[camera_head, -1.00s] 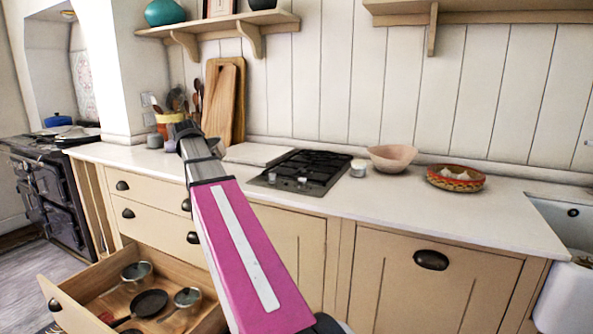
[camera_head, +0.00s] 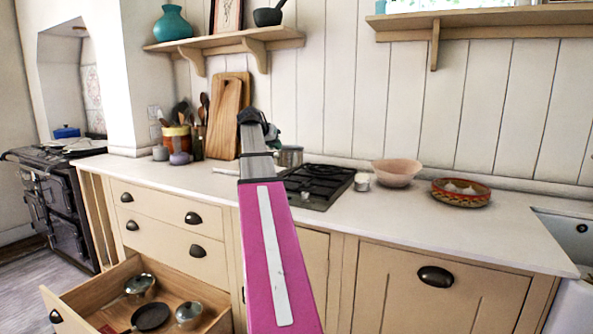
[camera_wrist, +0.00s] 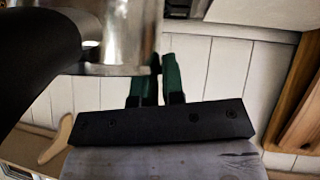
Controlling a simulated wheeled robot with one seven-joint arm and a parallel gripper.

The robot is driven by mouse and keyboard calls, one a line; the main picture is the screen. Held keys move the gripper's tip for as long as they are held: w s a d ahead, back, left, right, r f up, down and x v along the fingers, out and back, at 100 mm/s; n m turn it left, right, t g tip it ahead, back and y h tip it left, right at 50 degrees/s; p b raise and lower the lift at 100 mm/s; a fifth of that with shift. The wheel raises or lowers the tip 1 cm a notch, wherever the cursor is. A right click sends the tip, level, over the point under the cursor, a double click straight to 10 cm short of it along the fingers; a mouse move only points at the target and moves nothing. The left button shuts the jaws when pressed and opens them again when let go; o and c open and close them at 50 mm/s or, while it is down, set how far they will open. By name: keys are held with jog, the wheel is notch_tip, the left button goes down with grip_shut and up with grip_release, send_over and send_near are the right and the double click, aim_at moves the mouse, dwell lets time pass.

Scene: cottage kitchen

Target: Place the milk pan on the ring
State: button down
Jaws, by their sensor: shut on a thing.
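The milk pan (camera_head: 290,156) is a small silver pan, upright, at the back left edge of the black gas hob (camera_head: 318,188), partly hidden by my arm. Whether it touches the hob or hangs above it cannot be told. My gripper (camera_head: 274,137) has green fingers and is shut on the pan, mostly hidden behind my wrist. In the wrist view, the fingers (camera_wrist: 156,82) are close to the shiny pan wall (camera_wrist: 125,35). A large black shape at the left there may be its handle. The hob's left part is hidden by my arm.
Cutting boards (camera_head: 225,120) and utensil pots (camera_head: 177,140) stand left. An open drawer (camera_head: 95,291) holds several pans. A shelf (camera_head: 228,42) is above.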

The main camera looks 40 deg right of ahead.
aim_at(274, 154)
jog(key=shift+s+d+f, duration=0.25)
jog(key=shift+d+f, duration=1.05)
jog(key=shift+f, duration=0.15)
jog(key=shift+s+d+f, duration=0.2)
jog(key=shift+d+f, duration=1.05)
jog(key=shift+f, duration=0.25)
jog(key=shift+s+d+f, duration=0.25)
jog(key=shift+d+f, duration=1.05)
jog(key=shift+f, duration=0.15)
jog(key=c, duration=1.2)
grip_release()
jog(key=v, duration=1.2)
